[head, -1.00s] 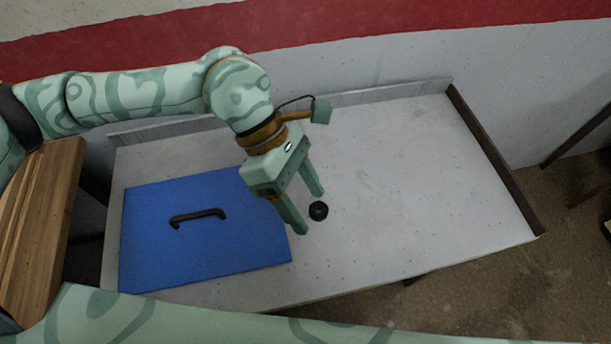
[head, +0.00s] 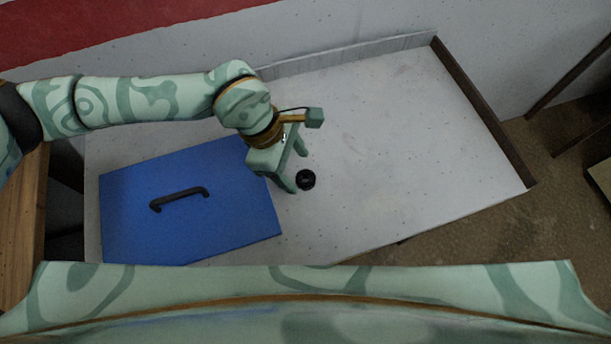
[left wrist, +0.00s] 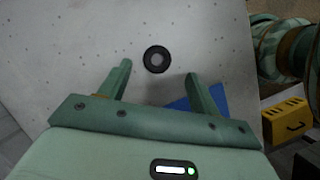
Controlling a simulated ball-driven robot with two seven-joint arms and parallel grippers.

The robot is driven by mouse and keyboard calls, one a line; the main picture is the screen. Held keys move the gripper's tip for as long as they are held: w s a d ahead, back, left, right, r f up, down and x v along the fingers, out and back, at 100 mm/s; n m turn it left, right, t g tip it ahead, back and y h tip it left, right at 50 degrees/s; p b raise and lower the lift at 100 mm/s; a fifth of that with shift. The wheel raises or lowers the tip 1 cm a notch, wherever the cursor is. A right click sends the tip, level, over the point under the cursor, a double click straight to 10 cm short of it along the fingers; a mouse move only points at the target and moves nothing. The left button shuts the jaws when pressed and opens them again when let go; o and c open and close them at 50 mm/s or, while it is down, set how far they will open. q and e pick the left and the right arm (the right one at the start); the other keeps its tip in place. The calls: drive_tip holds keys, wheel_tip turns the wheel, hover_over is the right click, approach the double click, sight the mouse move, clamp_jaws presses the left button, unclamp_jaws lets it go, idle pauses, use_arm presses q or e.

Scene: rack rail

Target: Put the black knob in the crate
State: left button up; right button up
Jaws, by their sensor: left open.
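The black knob (head: 306,180) is a small round dark piece on the pale tabletop. In the left wrist view the knob (left wrist: 157,59) shows as a dark ring with a grey centre, just beyond the fingertips and between their lines. My left gripper (head: 297,171) is open and empty, right beside the knob; its two fingers also show in the left wrist view (left wrist: 158,70). A blue flat-topped piece (head: 235,205) with a black handle (head: 179,199) lies left of the gripper. I cannot tell whether it is the crate or its lid. My right gripper is not in view.
The pale table (head: 400,130) is clear to the right of the knob. A dark raised edge (head: 485,110) bounds its right side, and a low pale strip runs along the back. A yellow box (left wrist: 287,121) stands off the table in the left wrist view.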

sight(305, 177)
use_arm(q)
drive_tip(key=x, duration=0.2)
drive_tip(key=b+x, duration=0.1)
drive_tip(key=x, duration=0.1)
drive_tip(key=shift+w+d+f, duration=0.15)
drive_tip(key=shift+w, duration=0.05)
drive_tip(key=c, duration=1.2)
drive_tip(key=shift+o, duration=0.2)
